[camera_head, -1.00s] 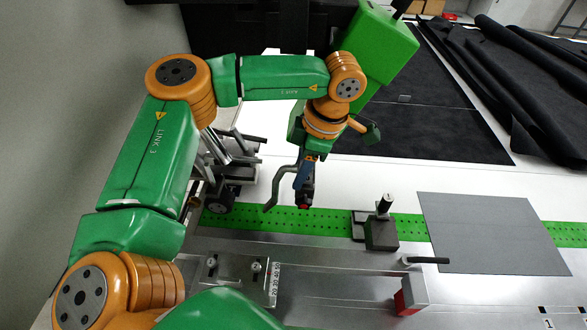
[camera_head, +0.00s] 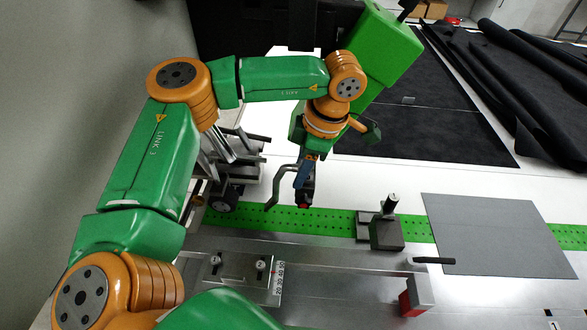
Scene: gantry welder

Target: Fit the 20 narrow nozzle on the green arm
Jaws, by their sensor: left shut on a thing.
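My left arm comes in from the left, and its wrist hangs over the far side of the work table. My left gripper (camera_head: 304,188) points down above the perforated green strip. It is shut on a small dark piece with a red end (camera_head: 304,204); I cannot tell whether that is the narrow nozzle. A bright green block-shaped arm (camera_head: 385,48) stands behind my wrist, and its lower end is hidden there. A metal plate with two small silver knobs (camera_head: 215,263) lies at the front, beside a label strip (camera_head: 279,284) with small numbers. My right gripper is not in view.
A dark block with an upright pin (camera_head: 387,232) stands on the green strip (camera_head: 330,216). A grey sheet (camera_head: 490,232) lies to its right. A red-faced block (camera_head: 411,302) and a black-handled lever stand in front. Black cloth rolls (camera_head: 535,85) lie at the far right.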

